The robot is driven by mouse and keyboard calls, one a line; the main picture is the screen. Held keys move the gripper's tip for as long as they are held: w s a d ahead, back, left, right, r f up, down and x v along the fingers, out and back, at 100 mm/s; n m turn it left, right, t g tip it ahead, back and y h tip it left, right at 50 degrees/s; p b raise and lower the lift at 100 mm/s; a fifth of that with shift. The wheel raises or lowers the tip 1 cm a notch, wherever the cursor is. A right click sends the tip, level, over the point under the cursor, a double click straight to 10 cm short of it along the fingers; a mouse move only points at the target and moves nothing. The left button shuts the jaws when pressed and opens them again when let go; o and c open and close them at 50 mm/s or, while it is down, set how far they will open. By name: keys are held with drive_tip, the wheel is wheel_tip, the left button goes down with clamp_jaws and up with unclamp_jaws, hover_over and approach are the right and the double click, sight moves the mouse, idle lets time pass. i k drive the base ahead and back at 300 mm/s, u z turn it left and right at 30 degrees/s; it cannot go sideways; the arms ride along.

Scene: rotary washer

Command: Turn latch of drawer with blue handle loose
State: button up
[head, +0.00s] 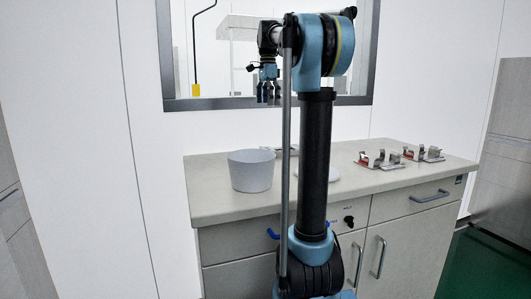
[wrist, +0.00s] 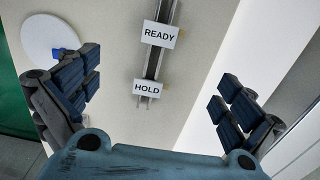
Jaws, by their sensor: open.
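In the head view, a blue handle (head: 273,234) shows on the front of the left drawer under the counter. My arm hides its middle part. A small black knob-like latch (head: 349,221) sits on the drawer front to the right of the handle, just right of my arm column. I cannot tell its turned position. My gripper (head: 269,94) is raised well above the counter, pointing down, far from the latch and handle. In the wrist view my gripper (wrist: 158,85) has its fingers wide apart with nothing between them. The latch and handle do not show there.
A pale tub (head: 250,170) stands on the countertop (head: 215,205). Metal clip-like fixtures (head: 381,160) lie at the right. A grey-handled drawer (head: 429,196) is beside the blue-handled one. The wrist view shows READY (wrist: 160,34) and HOLD (wrist: 147,87) signs and a white disc (wrist: 45,30).

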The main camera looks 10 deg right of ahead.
sight(350, 220)
drive_tip(key=k, duration=1)
